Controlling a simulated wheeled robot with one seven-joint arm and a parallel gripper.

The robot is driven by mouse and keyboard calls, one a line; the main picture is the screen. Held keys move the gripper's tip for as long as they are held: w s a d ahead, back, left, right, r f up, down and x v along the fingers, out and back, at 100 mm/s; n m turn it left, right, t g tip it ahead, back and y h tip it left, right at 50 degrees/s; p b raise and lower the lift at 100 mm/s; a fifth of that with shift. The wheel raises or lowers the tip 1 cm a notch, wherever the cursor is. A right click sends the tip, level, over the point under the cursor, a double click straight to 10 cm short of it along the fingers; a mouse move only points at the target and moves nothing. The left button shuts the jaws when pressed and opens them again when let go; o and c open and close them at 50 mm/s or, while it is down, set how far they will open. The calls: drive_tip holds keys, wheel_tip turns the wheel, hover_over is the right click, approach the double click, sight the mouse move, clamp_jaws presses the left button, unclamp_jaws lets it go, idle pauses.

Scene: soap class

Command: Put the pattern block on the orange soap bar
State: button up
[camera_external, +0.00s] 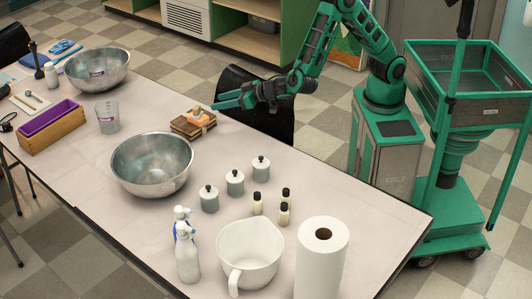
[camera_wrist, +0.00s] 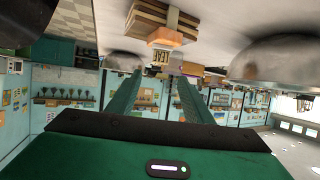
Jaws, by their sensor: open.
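The orange soap bar (camera_external: 200,119) lies on a slatted wooden holder (camera_external: 186,130) on the table. A small pale tan block (camera_external: 195,111), apparently the pattern block, shows on top of the soap bar. In the wrist view, which is upside down, the soap bar (camera_wrist: 164,37) and the small block (camera_wrist: 160,57) appear just past my fingertips, and the block seems to touch the soap. My gripper (camera_external: 215,105) is to the right of the block in the external view. Its fingers (camera_wrist: 159,74) are open, with nothing visibly held between them.
A large metal bowl (camera_external: 152,165) stands in front of the holder, with a clear beaker (camera_external: 108,118) to the left. Several lidded jars (camera_external: 235,183), small bottles (camera_external: 257,204), a white pitcher (camera_external: 250,252) and a paper roll (camera_external: 321,265) occupy the near end. The table right of the holder is clear.

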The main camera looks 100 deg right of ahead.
drive_tip(key=s+d+r+m+g+h, duration=0.1)
drive_tip(key=s+d+r+m+g, duration=0.2)
drive_tip(key=s+d, duration=0.75)
drive_tip(key=s+d+r+g, duration=0.3)
drive_tip(key=s+d+g, duration=0.35)
drive_tip(key=d, duration=0.75)
drive_tip(key=s+a+g+y, duration=0.1)
drive_tip(key=s+y, duration=0.2)
drive_tip(key=s, duration=1.3)
drive_tip(key=s+r+n+g+y, duration=0.1)
drive_tip(key=s+g+y, duration=0.1)
drive_tip(key=s, duration=1.5)
drive_tip(key=shift+s+a+y, duration=0.25)
drive_tip(key=shift+a+y, duration=0.15)
drive_tip(key=shift+y, duration=0.3)
